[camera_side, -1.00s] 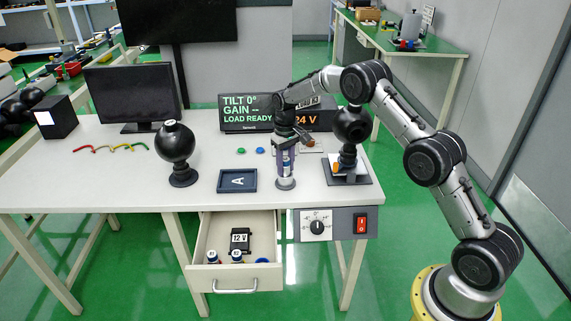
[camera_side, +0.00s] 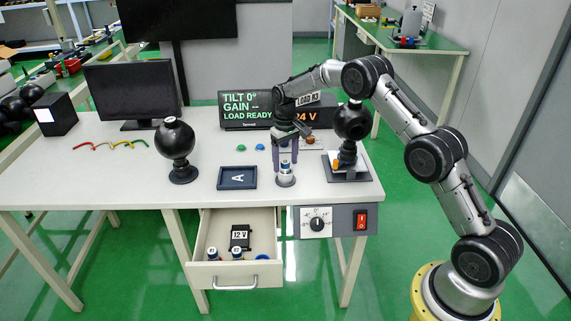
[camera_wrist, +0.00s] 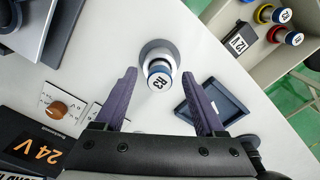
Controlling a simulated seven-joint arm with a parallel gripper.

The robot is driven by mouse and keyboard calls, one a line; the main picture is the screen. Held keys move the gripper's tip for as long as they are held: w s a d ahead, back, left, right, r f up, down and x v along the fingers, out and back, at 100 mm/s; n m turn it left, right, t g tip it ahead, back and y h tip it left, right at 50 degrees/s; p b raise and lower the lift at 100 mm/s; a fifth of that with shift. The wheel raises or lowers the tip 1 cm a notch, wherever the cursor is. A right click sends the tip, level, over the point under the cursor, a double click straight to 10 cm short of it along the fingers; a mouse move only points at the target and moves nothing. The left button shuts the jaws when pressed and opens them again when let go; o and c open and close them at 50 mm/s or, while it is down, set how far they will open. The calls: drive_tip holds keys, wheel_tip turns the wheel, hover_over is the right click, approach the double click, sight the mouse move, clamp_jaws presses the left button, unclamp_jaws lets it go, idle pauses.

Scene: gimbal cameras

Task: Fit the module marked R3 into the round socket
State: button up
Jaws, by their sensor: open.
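The module marked R3 (camera_wrist: 158,84), a white-topped cylinder with a blue band, stands upright in a round grey base (camera_wrist: 152,50) on the table. In the side view the module (camera_side: 285,168) shows just below my fingers, above the same base (camera_side: 286,182). How deep it sits in the base cannot be told. My gripper (camera_side: 285,160) is open above the module. In the wrist view its two purple fingers stand wide on either side of the module, with visible gaps.
A black ball on a stand (camera_side: 176,140) is left, another (camera_side: 352,121) right. A blue tray marked A (camera_side: 237,178) lies left of the base. The open drawer (camera_side: 212,274) holds a 12 V block (camera_side: 240,237) and other modules. A display (camera_side: 245,108) stands behind.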

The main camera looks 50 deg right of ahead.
wheel_tip(320, 180, up, 12)
drive_tip(key=shift+r, duration=0.2)
idle(0.4)
wheel_tip(320, 180, up, 7)
drive_tip(key=t, duration=0.1)
hover_over(284, 162)
drive_tip(key=a, duration=0.2)
drive_tip(key=s+a+r+t, duration=0.1)
drive_tip(key=s+a+r, duration=0.1)
drive_tip(key=s+r, duration=0.45)
drive_tip(key=s+a+r+n+t, duration=0.15)
drive_tip(key=s+a+r, duration=0.25)
drive_tip(key=s+r, duration=0.55)
drive_tip(key=s+a+f+t, duration=0.1)
drive_tip(key=s+a+t, duration=0.15)
drive_tip(key=s, duration=1.15)
drive_tip(key=s+a+f, duration=0.1)
drive_tip(key=s+f, duration=0.9)
drive_tip(key=f, duration=0.1)
drive_tip(key=shift+a+f+n, duration=0.25)
drive_tip(key=shift+f+n, duration=0.1)
drive_tip(key=shift+f, duration=0.05)
